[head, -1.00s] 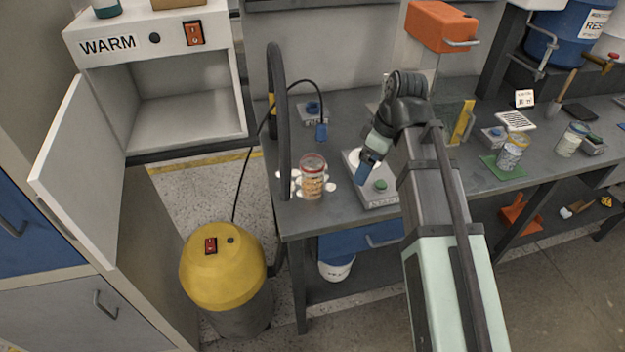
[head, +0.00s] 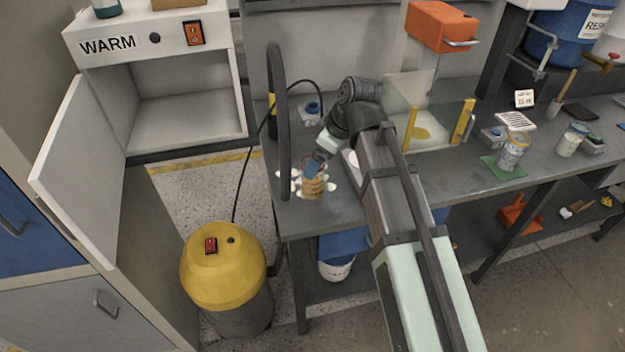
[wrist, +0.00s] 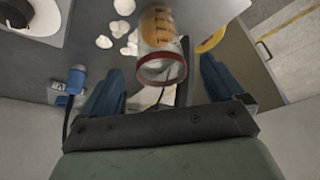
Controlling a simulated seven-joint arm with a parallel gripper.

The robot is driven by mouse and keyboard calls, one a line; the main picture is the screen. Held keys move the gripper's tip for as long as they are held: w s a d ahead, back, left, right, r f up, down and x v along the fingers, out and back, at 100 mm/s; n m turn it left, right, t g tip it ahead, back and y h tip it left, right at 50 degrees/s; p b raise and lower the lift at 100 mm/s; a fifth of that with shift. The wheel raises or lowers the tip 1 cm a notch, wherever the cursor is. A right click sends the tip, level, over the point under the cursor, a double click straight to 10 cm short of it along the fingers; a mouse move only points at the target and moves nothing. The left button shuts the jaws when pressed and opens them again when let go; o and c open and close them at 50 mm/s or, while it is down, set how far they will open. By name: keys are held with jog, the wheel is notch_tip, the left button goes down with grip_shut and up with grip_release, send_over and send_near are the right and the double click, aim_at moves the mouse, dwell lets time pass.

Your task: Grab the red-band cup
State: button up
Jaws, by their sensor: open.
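The red-band cup (head: 312,188) stands on the left end of the grey bench, partly hidden by my gripper in the head view. It is clear, with a red rim and an orange-brown patterned side. In the wrist view the red-band cup (wrist: 162,45) lies ahead of and between the blue fingers, its red rim toward the camera. My gripper (head: 312,168) is above and close to the cup's rim. In the wrist view my gripper (wrist: 165,85) has its two blue fingers spread wide, with nothing held between them.
White pebble-like pieces (wrist: 122,27) lie around the cup's base. A black hose (head: 278,120) arches up just left of the cup. An open white WARM cabinet (head: 190,100) stands at left. Another cup (head: 512,152) sits on a green mat at right.

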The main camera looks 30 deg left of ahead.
jog(key=shift+x, duration=2.95)
jog(key=c, duration=1.1)
jog(key=shift+r, duration=0.15)
